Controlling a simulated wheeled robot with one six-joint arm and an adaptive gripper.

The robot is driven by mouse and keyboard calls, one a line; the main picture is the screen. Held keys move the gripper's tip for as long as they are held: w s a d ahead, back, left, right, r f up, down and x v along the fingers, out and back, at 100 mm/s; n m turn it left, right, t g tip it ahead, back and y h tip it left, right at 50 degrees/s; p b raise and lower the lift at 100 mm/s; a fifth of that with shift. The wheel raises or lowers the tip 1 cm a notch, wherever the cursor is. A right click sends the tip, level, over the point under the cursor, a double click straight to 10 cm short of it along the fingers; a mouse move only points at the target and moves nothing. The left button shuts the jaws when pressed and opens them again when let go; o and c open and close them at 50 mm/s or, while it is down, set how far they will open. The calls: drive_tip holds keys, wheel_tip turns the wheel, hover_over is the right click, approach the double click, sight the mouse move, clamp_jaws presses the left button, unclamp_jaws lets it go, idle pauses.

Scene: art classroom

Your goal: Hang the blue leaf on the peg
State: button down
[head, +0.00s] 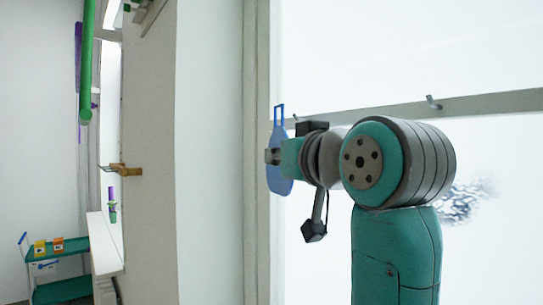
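The blue leaf (280,183) is upright in the middle of the head view, with a narrow rectangular loop at its top. My gripper (271,156) is at the leaf's middle and appears shut on it; my wrist hides part of the grip. A metal peg (433,102) sticks out of the grey rail on the right, apart from the leaf. A small light piece, perhaps another peg (296,118), shows on the rail just right of the leaf's loop. I cannot tell how far the loop is from it in depth.
The grey rail (490,103) runs across the white wall behind my arm. A pale vertical post (257,230) stands left of it. A green cart (65,247) with small orange boxes is at the far left. A green tube (86,65) hangs at upper left.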

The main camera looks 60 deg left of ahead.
drive_tip(key=shift+w+a+f, duration=0.1)
drive_tip(key=shift+w+f, duration=0.05)
drive_tip(key=shift+w, duration=0.75)
drive_tip(key=shift+w+a+f, duration=0.1)
drive_tip(key=shift+w+f, duration=0.1)
drive_tip(key=shift+w, duration=0.65)
drive_tip(key=shift+w+a+f, duration=0.1)
drive_tip(key=shift+w+f, duration=0.05)
drive_tip(key=shift+w, duration=0.75)
drive_tip(key=shift+w+f, duration=0.1)
drive_tip(key=c, duration=1.2)
unclamp_jaws()
drive_tip(key=shift+c, duration=0.2)
drive_tip(key=s+d, duration=0.1)
drive_tip(key=d, duration=1)
drive_tip(key=shift+s+d, duration=0.4)
